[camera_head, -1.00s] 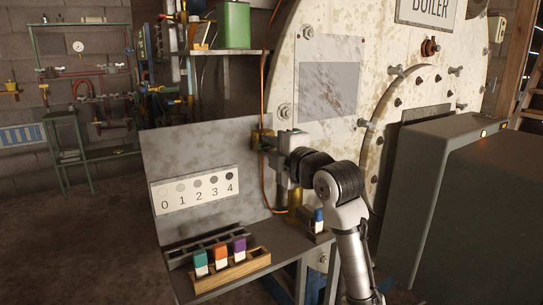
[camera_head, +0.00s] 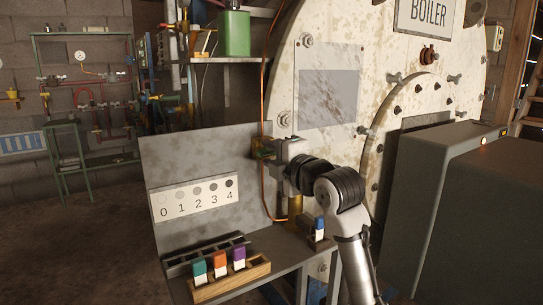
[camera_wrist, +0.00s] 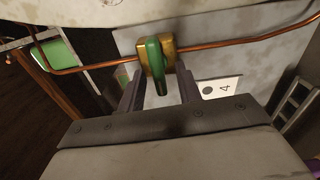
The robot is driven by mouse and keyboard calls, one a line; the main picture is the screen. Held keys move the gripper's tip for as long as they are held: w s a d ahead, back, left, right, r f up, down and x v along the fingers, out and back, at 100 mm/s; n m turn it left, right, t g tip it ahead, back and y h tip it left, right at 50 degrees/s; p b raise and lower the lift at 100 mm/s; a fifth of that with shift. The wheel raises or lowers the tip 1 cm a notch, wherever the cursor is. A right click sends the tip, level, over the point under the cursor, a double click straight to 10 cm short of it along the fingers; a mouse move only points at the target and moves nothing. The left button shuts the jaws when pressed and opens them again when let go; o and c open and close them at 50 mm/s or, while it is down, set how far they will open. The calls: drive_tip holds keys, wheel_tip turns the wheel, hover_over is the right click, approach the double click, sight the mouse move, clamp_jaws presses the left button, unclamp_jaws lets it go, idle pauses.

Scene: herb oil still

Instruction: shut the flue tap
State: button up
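The flue tap is a brass body (camera_wrist: 169,58) with a green lever (camera_wrist: 157,68), set on a thin copper pipe. In the wrist view the lever lies across the pipe line and points down toward my gripper. My gripper (camera_wrist: 159,84) is open, with one dark finger on each side of the lever and visible gaps beside it. In the head view the tap (camera_head: 261,148) is partly hidden by my gripper (camera_head: 271,150), which reaches it from the right.
A grey panel with a 0–4 smoke chart (camera_head: 195,197) stands left of the tap. Below, a shelf holds a wooden rack (camera_head: 232,283) with coloured vials. The boiler (camera_head: 390,60) is behind, and a dark grey cabinet (camera_head: 450,200) stands at right. The floor at left is clear.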

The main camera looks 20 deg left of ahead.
drive_tip(key=shift+s, duration=0.1)
drive_tip(key=b+v, duration=0.1)
drive_tip(key=v, duration=1.2)
drive_tip(key=shift+s+d+b, duration=0.2)
drive_tip(key=shift+d+b, duration=0.1)
